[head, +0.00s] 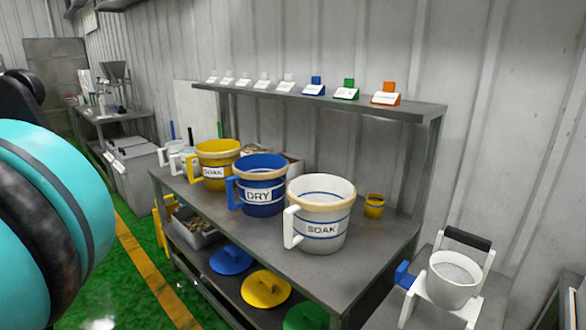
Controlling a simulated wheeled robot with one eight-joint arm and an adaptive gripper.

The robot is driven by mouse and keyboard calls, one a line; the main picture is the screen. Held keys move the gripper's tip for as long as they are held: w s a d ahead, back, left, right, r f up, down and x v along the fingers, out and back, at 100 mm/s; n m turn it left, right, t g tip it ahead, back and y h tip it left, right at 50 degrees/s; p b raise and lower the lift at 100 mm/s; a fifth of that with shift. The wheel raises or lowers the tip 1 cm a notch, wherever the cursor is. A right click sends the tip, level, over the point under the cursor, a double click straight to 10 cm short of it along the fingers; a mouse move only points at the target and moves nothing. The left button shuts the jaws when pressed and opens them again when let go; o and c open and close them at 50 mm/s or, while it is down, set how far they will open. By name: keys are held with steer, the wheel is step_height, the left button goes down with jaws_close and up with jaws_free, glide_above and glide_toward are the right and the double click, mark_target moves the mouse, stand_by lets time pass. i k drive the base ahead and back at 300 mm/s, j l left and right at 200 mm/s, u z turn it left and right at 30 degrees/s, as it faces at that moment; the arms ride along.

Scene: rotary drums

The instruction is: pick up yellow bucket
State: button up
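A large yellow bucket (216,162) labelled SOAK stands upright on the grey workbench (354,270), toward its far left end. Its handle is on the left side. A much smaller yellow bucket (374,206) stands at the right rear of the same bench. A blue bucket (261,188) labelled DRY stands right of the large yellow one, and a white bucket (320,217) labelled SOAK stands nearest. My gripper is not in view; a turquoise and black part of my arm fills the left edge.
A shelf (410,109) above the bench holds several labelled cards. Blue, yellow (265,288) and green lids lie on the lower shelf. A white stand with a white bucket (453,280) is at the right. Green floor with a yellow line (150,272) is open at left.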

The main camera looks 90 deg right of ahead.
mark_target(216, 157)
steer(key=z, duration=2.7)
